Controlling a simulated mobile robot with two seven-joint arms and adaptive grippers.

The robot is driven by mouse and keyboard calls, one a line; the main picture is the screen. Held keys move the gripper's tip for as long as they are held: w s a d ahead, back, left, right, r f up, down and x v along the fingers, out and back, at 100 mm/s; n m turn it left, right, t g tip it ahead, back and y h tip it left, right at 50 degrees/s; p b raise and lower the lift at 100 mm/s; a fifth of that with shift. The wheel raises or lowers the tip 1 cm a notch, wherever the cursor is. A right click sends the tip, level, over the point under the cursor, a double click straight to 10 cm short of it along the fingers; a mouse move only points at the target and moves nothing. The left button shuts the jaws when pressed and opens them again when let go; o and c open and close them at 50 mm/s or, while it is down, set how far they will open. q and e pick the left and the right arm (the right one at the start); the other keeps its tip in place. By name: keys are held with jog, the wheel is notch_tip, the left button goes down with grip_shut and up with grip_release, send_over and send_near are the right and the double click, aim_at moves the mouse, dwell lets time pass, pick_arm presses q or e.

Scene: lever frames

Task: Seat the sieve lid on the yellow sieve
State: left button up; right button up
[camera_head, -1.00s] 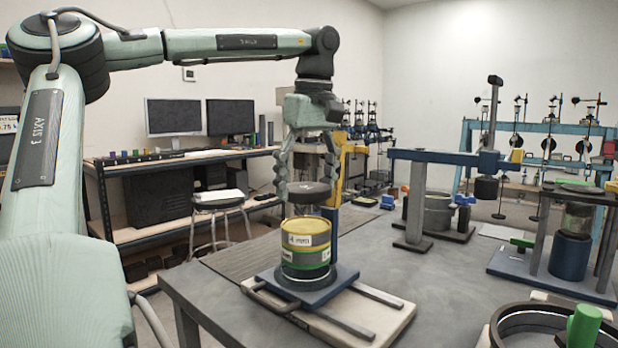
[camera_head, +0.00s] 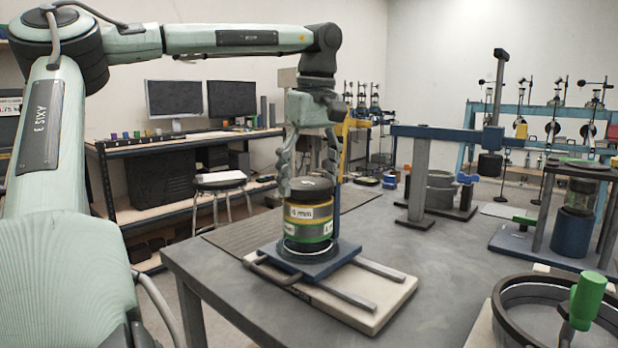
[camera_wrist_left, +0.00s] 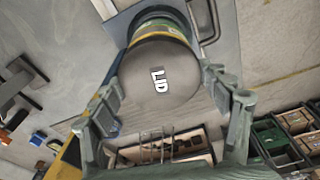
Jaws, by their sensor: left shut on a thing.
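The dark round sieve lid (camera_head: 311,187) is between the fingers of my left gripper (camera_head: 309,183), which is shut on it. The yellow sieve (camera_head: 323,214), with a "4 mm" label, is directly below the lid, at the top of a short stack with a green band. The lid is at the sieve's upper rim; I cannot tell whether it is fully down or level. In the left wrist view the lid (camera_wrist_left: 165,95) shows the word LID and covers most of the sieve, whose yellow edge (camera_wrist_left: 158,30) shows beyond it. My right gripper is not in view.
The stack stands on a blue plate (camera_head: 332,262) over a pale base (camera_head: 375,307) near the table's edge. A blue-armed stand (camera_head: 418,185) is behind on the right. A round pan (camera_head: 520,325) and green handle (camera_head: 587,300) are front right. The grey table between is clear.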

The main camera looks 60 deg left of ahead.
pick_arm(q)
jog(key=shift+f, duration=0.35)
dwell(0.4)
jog(key=o, duration=1.3)
jog(key=shift+r, duration=0.15)
jog(key=r, duration=0.4)
jog(key=d+r, duration=0.1)
jog(key=r, duration=0.6)
jog(key=shift+d+r, duration=0.3)
jog(key=shift+r, duration=0.05)
